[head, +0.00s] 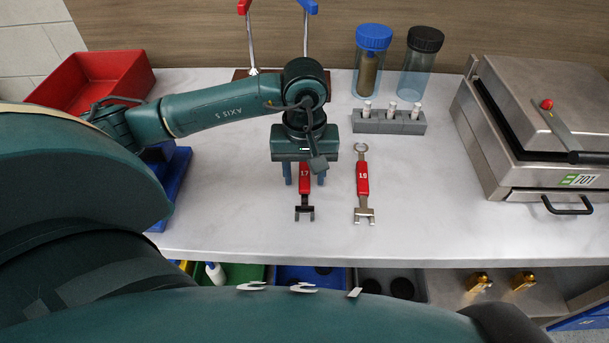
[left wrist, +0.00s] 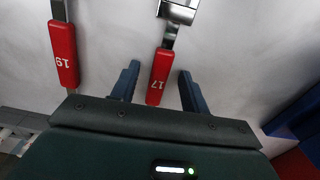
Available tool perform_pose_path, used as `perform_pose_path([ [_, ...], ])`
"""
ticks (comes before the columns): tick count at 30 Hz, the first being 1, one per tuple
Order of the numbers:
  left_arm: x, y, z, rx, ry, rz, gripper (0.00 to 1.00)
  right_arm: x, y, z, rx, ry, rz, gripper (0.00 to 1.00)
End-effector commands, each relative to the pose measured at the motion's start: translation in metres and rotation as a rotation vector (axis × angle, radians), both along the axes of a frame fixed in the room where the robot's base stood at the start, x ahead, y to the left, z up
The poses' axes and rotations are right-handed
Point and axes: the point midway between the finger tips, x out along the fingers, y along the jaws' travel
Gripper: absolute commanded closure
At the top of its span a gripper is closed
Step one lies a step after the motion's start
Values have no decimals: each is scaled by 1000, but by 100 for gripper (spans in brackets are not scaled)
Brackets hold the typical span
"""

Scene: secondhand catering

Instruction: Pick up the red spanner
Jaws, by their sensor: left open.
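Two red-handled spanners lie on the white worktop. The one marked 17 (head: 305,186) has its open jaw toward the front edge, and its far end is hidden under my left gripper (head: 304,176). The one marked 19 (head: 363,182) lies to its right, fully visible. My left gripper is open, pointing down, with its blue fingers on either side of the 17 handle. In the left wrist view the 17 handle (left wrist: 160,75) lies between the spread fingers, with gaps on both sides. The 19 handle (left wrist: 63,52) is outside them. My right gripper is not in view.
A grey rack (head: 388,126) with several vials stands behind the spanners. Two jars, one blue-lidded (head: 371,52) and one black-lidded (head: 420,62), stand behind it. A metal press (head: 545,120) is at right. A red bin (head: 95,82) is at left. The front worktop is clear.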

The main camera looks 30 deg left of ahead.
Motion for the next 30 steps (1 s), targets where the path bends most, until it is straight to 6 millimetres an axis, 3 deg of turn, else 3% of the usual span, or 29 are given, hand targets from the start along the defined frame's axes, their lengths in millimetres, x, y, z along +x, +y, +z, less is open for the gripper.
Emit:
perform_pose_path([
  [3, 0, 0, 0, 0, 0, 0, 55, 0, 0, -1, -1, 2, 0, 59],
  [19, 0, 0, 0, 0, 0, 0, 99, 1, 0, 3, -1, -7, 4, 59],
  [30, 1, 0, 5, -1, -2, 0, 100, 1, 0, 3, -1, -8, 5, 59],
])
